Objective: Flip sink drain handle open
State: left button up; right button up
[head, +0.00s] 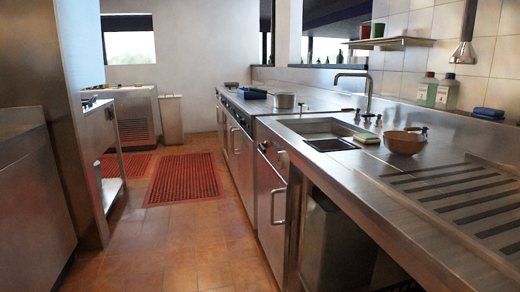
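A steel sink (303,127) is set into the long steel counter on the right. A tall faucet (368,90) arches behind it. A small dark knob or lever (265,146) shows on the counter's front face, left of and below the basin; I cannot tell whether it is the drain handle, nor how it is turned. The bottom of the basin is mostly hidden by its front wall. Neither of my grippers is in view.
A sponge (367,138) and a wooden bowl (403,143) stand right of the sink. A ribbed drainboard (430,187) fills the near counter. A dark bin (338,240) stands under it. The tiled floor (185,235) left of the counter is clear, with a red mat (184,178) farther back.

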aim_at(263, 148)
jog(key=k, duration=0.5)
jog(key=i+j+u, duration=0.6)
jog(key=i, duration=0.3)
jog(key=i+u, duration=0.3)
jog(key=i, duration=0.2)
